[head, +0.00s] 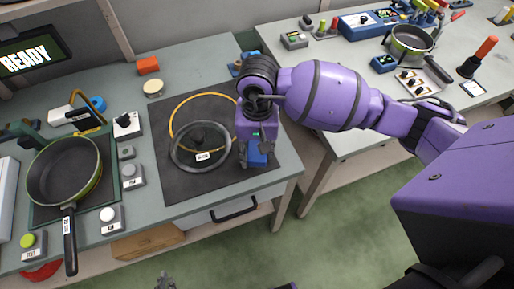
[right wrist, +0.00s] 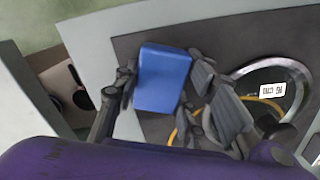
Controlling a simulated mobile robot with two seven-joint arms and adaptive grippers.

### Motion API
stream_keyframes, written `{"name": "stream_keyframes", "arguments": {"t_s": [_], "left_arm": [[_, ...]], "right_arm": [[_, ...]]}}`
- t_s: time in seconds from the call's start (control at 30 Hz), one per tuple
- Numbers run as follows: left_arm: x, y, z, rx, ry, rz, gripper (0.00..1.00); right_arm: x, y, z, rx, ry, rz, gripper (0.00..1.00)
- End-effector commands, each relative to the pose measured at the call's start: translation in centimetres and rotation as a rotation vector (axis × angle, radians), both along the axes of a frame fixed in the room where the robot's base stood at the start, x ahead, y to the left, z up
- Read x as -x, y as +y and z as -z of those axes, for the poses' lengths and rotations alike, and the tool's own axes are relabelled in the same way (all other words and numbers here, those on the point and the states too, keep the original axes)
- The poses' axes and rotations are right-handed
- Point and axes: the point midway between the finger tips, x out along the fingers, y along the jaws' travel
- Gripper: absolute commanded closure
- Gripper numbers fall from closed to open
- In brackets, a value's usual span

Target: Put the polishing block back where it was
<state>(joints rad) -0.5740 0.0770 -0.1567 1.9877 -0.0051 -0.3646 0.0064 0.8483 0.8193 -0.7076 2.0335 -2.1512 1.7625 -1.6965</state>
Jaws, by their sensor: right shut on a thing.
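The polishing block is a blue block (head: 257,154) at the right edge of the dark mat (head: 180,188). My right gripper (head: 254,158) points down and is shut on it. In the right wrist view the block (right wrist: 163,78) sits between the fingers (right wrist: 160,85), with the mat's edge below it. I cannot tell whether it touches the mat. A small grey tip at the bottom edge of the head view looks like my left gripper (head: 165,282); its jaws cannot be made out.
A round glass lid (head: 174,148) lies on the mat beside the block, with a yellow ring (head: 184,99) partly behind it. A pan (head: 65,172) and button boxes (head: 132,176) stand to the left. A second table (head: 345,142) with a pot (head: 410,42) is at right, across a gap.

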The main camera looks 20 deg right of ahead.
Motion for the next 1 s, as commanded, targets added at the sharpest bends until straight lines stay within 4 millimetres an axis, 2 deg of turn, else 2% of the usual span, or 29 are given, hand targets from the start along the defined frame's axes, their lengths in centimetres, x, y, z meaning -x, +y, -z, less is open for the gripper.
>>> {"name": "stream_keyframes", "arguments": {"t_s": [0.27,0.3,0.43,0.77,0.87,1.0], "left_arm": [[0.1,0.0,0.1,0.000,0.001,0.001,1.00],[0.1,0.0,0.1,0.000,0.000,0.001,1.00],[0.0,0.0,0.0,-0.001,-0.001,0.002,1.00],[-0.1,0.0,-0.1,-0.001,-0.004,0.002,1.00],[-0.2,0.0,-0.3,-0.001,-0.006,0.001,1.00],[-0.1,0.0,-0.1,-0.001,-0.003,0.001,1.00]], "right_arm": [[0.0,0.0,0.4,0.000,0.000,0.000,0.86],[0.0,0.0,0.4,0.000,0.001,0.000,0.60],[0.0,0.0,0.3,0.000,0.000,0.000,0.43],[0.0,0.0,0.1,-0.001,-0.001,0.001,0.43],[-0.2,0.0,-0.8,0.000,-0.005,0.000,0.43],[-0.3,-0.1,-3.1,0.000,-0.006,-0.001,0.43]]}}
